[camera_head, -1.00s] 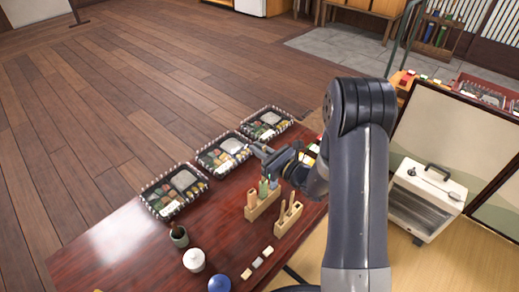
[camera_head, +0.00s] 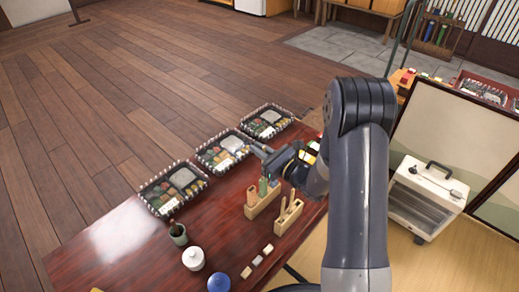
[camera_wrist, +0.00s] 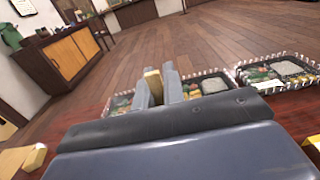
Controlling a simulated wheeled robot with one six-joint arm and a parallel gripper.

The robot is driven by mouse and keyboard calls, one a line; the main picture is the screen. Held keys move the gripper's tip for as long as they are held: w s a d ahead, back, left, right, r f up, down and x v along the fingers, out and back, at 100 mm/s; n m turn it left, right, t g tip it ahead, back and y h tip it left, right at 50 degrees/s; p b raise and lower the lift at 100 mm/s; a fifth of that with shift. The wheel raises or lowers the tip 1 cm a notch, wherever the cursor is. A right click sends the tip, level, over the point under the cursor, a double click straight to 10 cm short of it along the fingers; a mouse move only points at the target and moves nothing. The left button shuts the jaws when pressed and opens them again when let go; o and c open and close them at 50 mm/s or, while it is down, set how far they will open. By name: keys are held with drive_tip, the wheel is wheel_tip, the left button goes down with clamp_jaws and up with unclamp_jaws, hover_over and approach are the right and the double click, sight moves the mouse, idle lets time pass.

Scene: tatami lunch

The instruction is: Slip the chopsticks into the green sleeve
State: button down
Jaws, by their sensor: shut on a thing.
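A green sleeve (camera_head: 263,187) stands upright in a wooden holder (camera_head: 262,208) on the red-brown table, beside a tan sleeve (camera_head: 251,197). My gripper (camera_head: 262,153) is above and behind this holder, its fingers pointing left toward the lunch boxes. In the wrist view my gripper (camera_wrist: 158,78) is shut on a narrow yellowish wooden thing (camera_wrist: 153,84), which looks like the chopsticks. Most of it is hidden by the fingers and gripper body. In the head view the held thing is too small to make out. The held thing is apart from the green sleeve.
A second wooden holder (camera_head: 288,218) with light wooden pieces stands right of the first. Lunch boxes (camera_head: 172,190) line the far table edge. A small cup (camera_head: 178,234), a white lidded pot (camera_head: 193,259), a blue round thing (camera_head: 219,282) and small blocks (camera_head: 257,261) are nearer.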

drive_tip(key=shift+f+b, duration=0.6)
drive_tip(key=shift+f, duration=0.1)
drive_tip(key=shift+f, duration=0.2)
drive_tip(key=c, duration=0.9)
unclamp_jaws()
drive_tip(key=shift+c, duration=0.2)
drive_tip(key=p+v, duration=0.1)
drive_tip(key=v, duration=0.9)
drive_tip(key=shift+s+d+p, duration=0.25)
drive_tip(key=shift+d+p, duration=0.05)
drive_tip(key=shift+r, duration=0.1)
